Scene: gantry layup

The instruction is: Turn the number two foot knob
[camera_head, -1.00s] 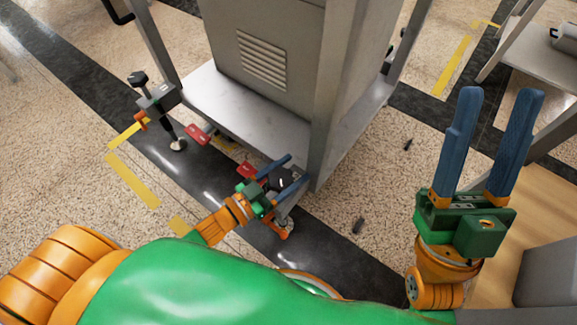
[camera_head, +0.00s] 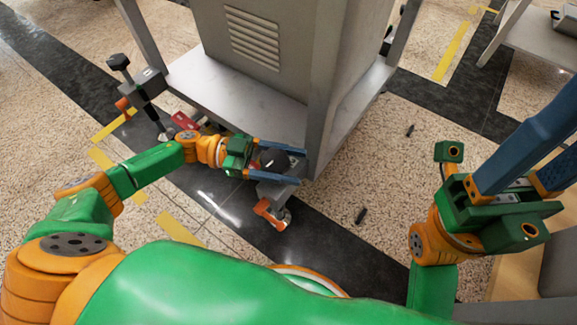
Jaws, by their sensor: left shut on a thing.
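My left gripper (camera_head: 300,167) is at the near corner of the grey steel frame. Its two blue fingers lie on either side of a dark foot knob (camera_head: 273,160) and are shut on it. The knob is partly hidden by the gripper, and I cannot read a number on it. An orange and grey caster (camera_head: 272,214) is just below. A second foot knob (camera_head: 118,62), black on an upright post, stands clear at the frame's left corner. My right gripper (camera_head: 558,150) is at the right edge, its blue fingers apart and empty, with the tips cut off.
The grey cabinet (camera_head: 275,95) on the frame's shelf (camera_head: 215,85) rises behind the knob. A red pedal (camera_head: 184,121) shows beside my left wrist. A wooden surface (camera_head: 510,280) is at the lower right.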

